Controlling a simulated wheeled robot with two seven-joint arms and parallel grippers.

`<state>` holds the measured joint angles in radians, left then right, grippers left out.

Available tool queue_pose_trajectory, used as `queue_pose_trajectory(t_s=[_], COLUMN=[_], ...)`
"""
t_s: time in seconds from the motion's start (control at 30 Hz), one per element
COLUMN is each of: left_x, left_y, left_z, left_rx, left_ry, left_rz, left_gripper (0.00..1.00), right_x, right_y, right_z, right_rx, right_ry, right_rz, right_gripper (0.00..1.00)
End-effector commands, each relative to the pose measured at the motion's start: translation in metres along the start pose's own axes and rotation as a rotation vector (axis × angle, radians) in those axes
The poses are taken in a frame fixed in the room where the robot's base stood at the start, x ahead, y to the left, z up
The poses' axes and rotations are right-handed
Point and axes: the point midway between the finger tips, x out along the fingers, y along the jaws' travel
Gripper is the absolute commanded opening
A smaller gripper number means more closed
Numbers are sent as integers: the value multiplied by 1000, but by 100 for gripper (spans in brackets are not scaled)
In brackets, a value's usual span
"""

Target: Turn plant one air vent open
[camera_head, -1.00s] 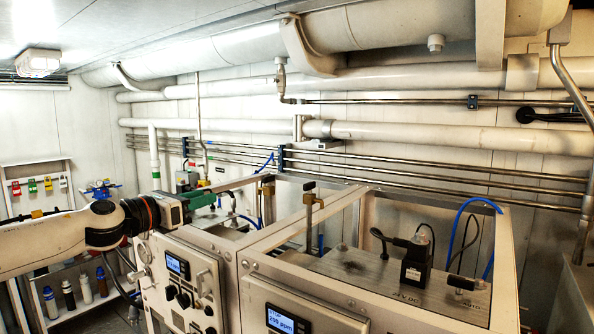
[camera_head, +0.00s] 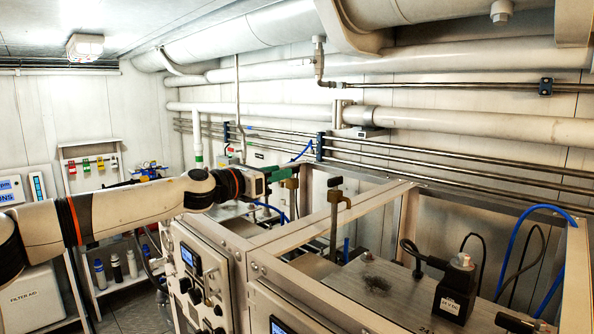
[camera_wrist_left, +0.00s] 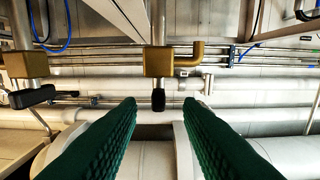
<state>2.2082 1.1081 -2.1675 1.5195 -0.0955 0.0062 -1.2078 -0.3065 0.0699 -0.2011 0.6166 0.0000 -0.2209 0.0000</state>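My left gripper (camera_head: 292,174) reaches in from the left in the head view, its green fingers beside the far brass vent valve (camera_head: 291,185). In the left wrist view the gripper (camera_wrist_left: 158,105) is open. That valve's brass body (camera_wrist_left: 158,63) and its small black handle (camera_wrist_left: 158,99) appear between the two fingers, with no visible contact. A second brass valve (camera_head: 340,198) with a black handle (camera_head: 335,182) stands to the right in the head view. It also shows at the left of the wrist view (camera_wrist_left: 25,65), its black lever (camera_wrist_left: 32,97) sideways. My right gripper is out of view.
Metal frame bars (camera_head: 345,218) surround the valves above the control panels (camera_head: 200,270). A black solenoid with a cable (camera_head: 457,290) and a blue hose (camera_head: 545,209) sit at the right. Steel pipes (camera_head: 420,165) run along the back wall.

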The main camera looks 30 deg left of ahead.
Motion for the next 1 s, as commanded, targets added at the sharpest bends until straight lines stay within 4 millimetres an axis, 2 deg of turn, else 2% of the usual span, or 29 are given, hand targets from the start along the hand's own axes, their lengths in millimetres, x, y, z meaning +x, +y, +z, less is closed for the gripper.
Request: queue_pose_trajectory(t_s=[0.03,0.1,0.3,0.5,0.77,0.97,1.0], left_x=[13,27,55,66,67,67,66], left_y=[2,1,0,1,1,0,0], left_z=[5,2,1,1,1,1,1], left_rx=[-2,-1,-1,-2,-2,-2,-2], left_ry=[-5,-4,-2,-1,0,0,0], left_rz=[3,2,1,1,1,1,1], left_gripper=[33,33,33,33,33,0,0], right_x=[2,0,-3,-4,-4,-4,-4], right_y=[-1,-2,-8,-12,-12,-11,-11], right_z=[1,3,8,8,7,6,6], right_rx=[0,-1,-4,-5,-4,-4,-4], right_ry=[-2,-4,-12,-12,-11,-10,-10], right_rz=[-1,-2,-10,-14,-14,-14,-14], right_gripper=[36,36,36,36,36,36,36])
